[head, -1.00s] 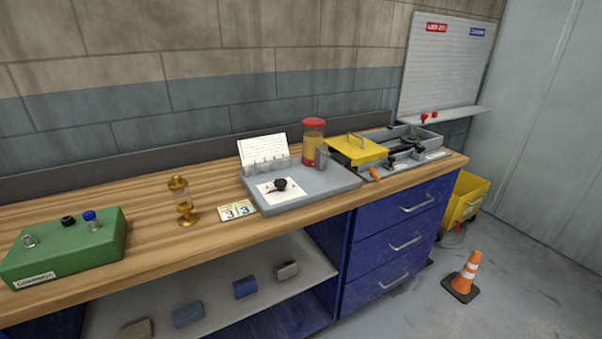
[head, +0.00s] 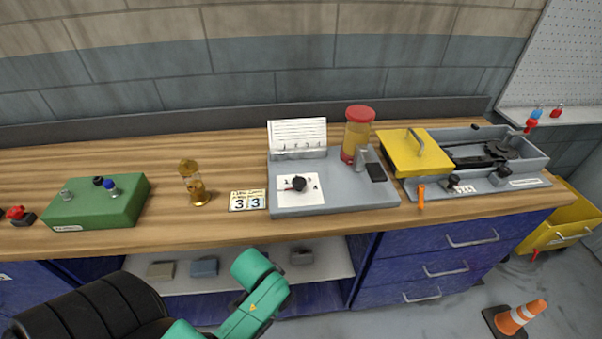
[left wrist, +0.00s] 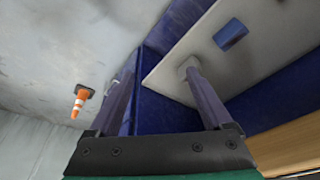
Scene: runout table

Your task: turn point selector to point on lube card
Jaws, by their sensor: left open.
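The point selector is a black knob (head: 299,184) on a white dial plate (head: 312,198), on top of a grey lubricator unit (head: 345,192). A thin red mark shows at the knob's left; the number it points to is too small to read. A small card with two 3s (head: 248,200) lies on the bench left of the unit; its heading is unreadable. A lined white card (head: 297,133) stands at the unit's back. My left gripper (left wrist: 163,62) is open and empty, in the left wrist view, with the shelf beyond it. My right gripper is not in view.
A red-capped jar (head: 358,135) stands at the unit's back right. A yellow-lidded tray (head: 413,153) is right of it. A brass oiler (head: 194,184) and green box (head: 97,203) stand left. The bench front before the dial is clear. An orange cone (head: 521,316) stands on the floor.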

